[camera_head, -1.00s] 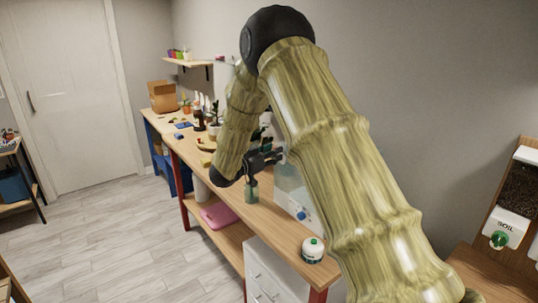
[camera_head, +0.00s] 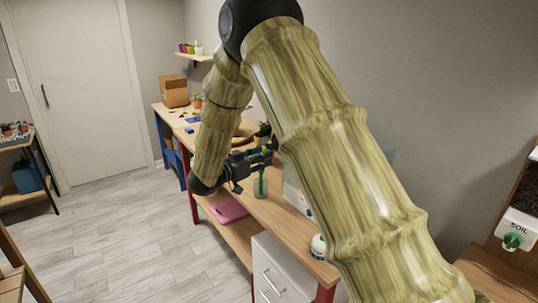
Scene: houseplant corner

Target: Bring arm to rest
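My arm, with a bamboo-like surface, rises across the middle of the view, bends at a black joint near the top edge and comes down to a dark wrist. My gripper (camera_head: 264,156) points right from that wrist, over the long wooden workbench (camera_head: 279,215). It is small and partly hidden by my arm, so whether its fingers are open or shut cannot be told. A clear greenish jar (camera_head: 260,188) with a green stem-like thing in it shows just below the gripper. Whether they touch is unclear.
A white-and-green canister (camera_head: 318,246) stands near the bench's front end, partly behind my arm. A cardboard box (camera_head: 174,92) sits at the far end. A soil dispenser (camera_head: 514,232) is at right. The floor at left is clear.

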